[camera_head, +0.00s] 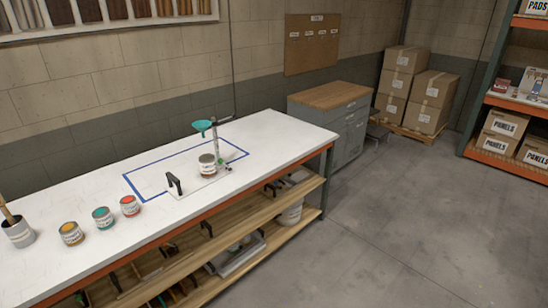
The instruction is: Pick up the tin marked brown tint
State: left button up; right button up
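Three small tins with pale labels stand in a slanting row on the white bench. One has an amber-brown top (71,233), one a teal top (103,217) and one a red top (130,205). A larger tin (207,165) with a brownish lower band stands on a white plate under a green funnel. The label writing is too small to read, so I cannot tell for sure which tin is marked brown tint. Neither of my grippers is in view.
A grey pot (18,232) holding a stick stands left of the small tins. A black handle-like part (174,183) rises near the blue taped outline (135,187). The green funnel (201,126) hangs on a stand. The white bench (150,235) is clear in front of the tins.

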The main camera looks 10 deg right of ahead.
aim_at(207, 163)
jog(key=z, duration=0.7)
jog(key=i, duration=1.5)
jog(key=u, duration=0.1)
